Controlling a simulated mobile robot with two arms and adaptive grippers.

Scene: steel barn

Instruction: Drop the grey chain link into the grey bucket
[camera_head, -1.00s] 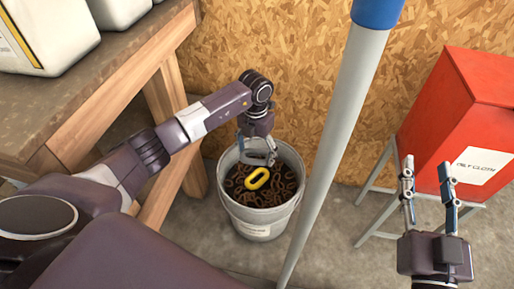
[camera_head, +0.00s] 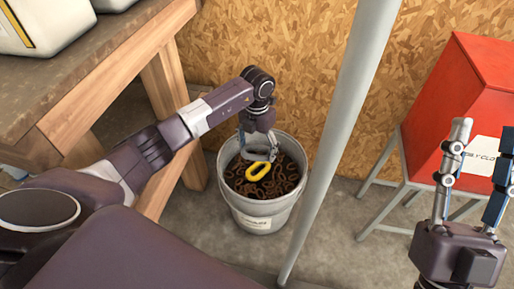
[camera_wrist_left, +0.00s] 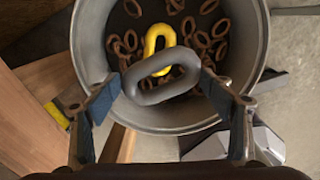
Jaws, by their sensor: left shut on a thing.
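The grey bucket (camera_head: 251,215) stands on the floor, with several rusty links inside and a yellow link (camera_head: 258,171) lying on them. My left gripper (camera_head: 254,152) is over the bucket's opening, shut on the grey chain link. In the left wrist view the grey chain link (camera_wrist_left: 168,93) is between the two fingers (camera_wrist_left: 160,92), held across its long ends. It lies in front of the bucket's opening and partly covers the yellow link (camera_wrist_left: 151,43). My right gripper (camera_head: 484,140) is open and empty at the right, far from the bucket.
A wooden workbench (camera_head: 100,75) with pale jugs stands at the left. A grey pole (camera_head: 345,125) rises just right of the bucket. A red oily cloth box (camera_head: 455,100) on a metal stand is at the right. Bare floor lies around the bucket.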

